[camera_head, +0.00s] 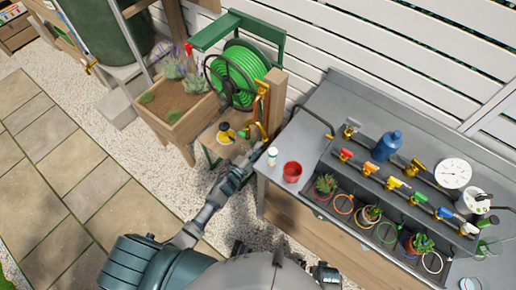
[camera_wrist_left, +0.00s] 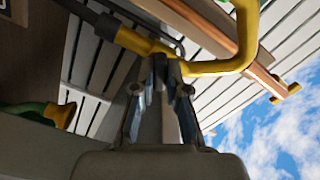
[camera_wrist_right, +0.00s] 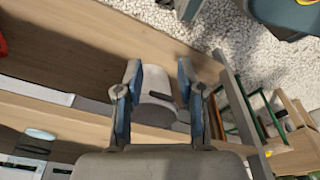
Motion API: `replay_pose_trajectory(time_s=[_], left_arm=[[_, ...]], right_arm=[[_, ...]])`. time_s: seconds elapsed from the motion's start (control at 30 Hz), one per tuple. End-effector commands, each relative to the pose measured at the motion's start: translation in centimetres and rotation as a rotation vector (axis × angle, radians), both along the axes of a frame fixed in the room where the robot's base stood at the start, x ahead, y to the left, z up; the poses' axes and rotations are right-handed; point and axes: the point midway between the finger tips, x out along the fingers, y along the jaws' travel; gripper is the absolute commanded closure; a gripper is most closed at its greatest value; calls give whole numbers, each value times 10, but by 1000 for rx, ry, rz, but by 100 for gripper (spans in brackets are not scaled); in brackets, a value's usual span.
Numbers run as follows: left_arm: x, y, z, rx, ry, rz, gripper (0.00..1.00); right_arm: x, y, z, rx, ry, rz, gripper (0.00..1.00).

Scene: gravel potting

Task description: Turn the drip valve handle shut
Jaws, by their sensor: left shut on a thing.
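My left gripper (camera_head: 258,148) reaches to the wooden post beside the hose reel. In the left wrist view its fingertips (camera_wrist_left: 166,65) are closed together on a yellow curved bar (camera_wrist_left: 222,67), at the joint where the bar bends. The bar is fixed toward a wooden board, and its far end rises out of the picture. In the head view the brass-yellow fitting (camera_head: 254,131) at the post is small and partly hidden by the gripper. I cannot tell how far the handle is turned.
The green hose reel (camera_head: 240,70) and a planter box (camera_head: 180,122) stand close by. A yellow bottle (camera_head: 225,132) sits on the small wooden shelf. A red cup (camera_head: 292,171) stands on the grey bench (camera_head: 335,98), which holds coloured valves and potted plants.

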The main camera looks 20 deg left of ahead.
Motion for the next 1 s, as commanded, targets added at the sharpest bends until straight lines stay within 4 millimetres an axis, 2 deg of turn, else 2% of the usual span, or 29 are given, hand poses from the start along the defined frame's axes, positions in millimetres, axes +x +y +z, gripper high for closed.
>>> replay_pose_trajectory(time_s=[0.2, 0.5, 0.7, 1.0], left_arm=[[1, -2, 2, 181, -73, -3, 100], [0, -3, 0, 377, -143, -3, 100], [0, -3, -1, 452, -168, -3, 100], [0, -4, -2, 491, -180, -4, 100]], right_arm=[[-6, 1, 5, 0, 17, -2, 61], [7, 2, 22, 3, -1, -5, 61], [11, 2, 29, 3, -6, -6, 61], [5, 2, 31, 1, 4, -6, 61]])
